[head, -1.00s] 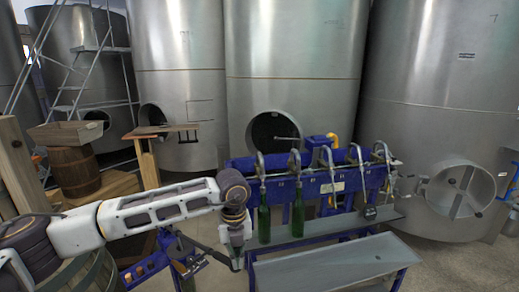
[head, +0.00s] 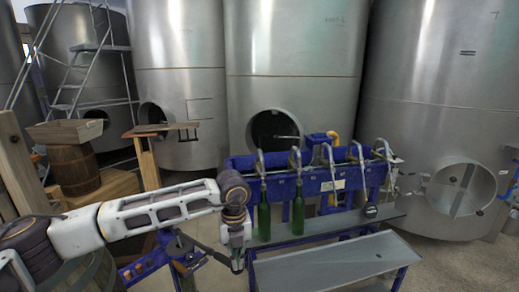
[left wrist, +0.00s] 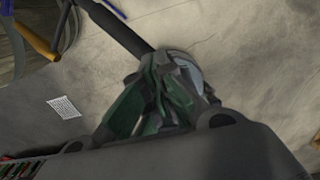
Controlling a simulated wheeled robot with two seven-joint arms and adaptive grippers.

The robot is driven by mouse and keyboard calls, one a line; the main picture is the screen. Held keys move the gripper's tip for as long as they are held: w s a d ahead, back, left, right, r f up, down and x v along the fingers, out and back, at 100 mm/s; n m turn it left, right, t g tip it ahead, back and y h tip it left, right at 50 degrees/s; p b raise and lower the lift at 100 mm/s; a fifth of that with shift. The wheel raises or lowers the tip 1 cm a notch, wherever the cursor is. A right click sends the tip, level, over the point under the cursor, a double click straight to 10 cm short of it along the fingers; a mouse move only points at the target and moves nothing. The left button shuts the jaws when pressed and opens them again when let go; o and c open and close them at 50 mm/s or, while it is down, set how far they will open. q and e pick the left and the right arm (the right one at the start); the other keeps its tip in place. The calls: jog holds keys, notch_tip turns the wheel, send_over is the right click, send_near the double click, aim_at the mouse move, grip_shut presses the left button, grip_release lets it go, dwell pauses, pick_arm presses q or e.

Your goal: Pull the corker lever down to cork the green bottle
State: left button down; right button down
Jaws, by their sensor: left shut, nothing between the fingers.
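The blue corker (head: 146,267) stands low at centre left in the head view, partly behind my left arm. Its dark lever (head: 210,252) slopes down to the right, to my left gripper. A dark green shape at the corker (head: 186,281) looks like the green bottle, mostly hidden at the bottom edge. My left gripper (head: 238,263) is shut and empty at the lever's outer end. In the left wrist view, the dark lever (left wrist: 122,28) runs to the green-padded fingers (left wrist: 165,95); I cannot tell whether they touch. My right gripper is not in view.
A blue filling machine (head: 345,180) with several spouts stands right of my gripper. Two green bottles (head: 264,216) (head: 298,214) stand under its spouts. A grey shelf (head: 335,262) is in front. Large steel tanks fill the back, and a barrel (head: 74,172) is at left.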

aim_at(238, 273)
pick_arm(q)
jog(key=shift+s+d+f+b, duration=0.1)
jog(key=shift+s+f+b, duration=0.05)
jog(key=shift+f+b, duration=0.45)
jog(key=shift+s+d+f+b, duration=0.1)
jog(key=shift+f+b, duration=0.3)
jog(key=shift+f, duration=0.4)
jog(key=shift+f, duration=0.15)
jog(key=shift+s+d+f+b, duration=0.1)
jog(key=shift+d+f+b, duration=0.05)
jog(key=shift+f+b, duration=0.95)
jog(key=shift+f, duration=0.1)
jog(key=shift+a+f, duration=0.1)
jog(key=shift+a, duration=0.15)
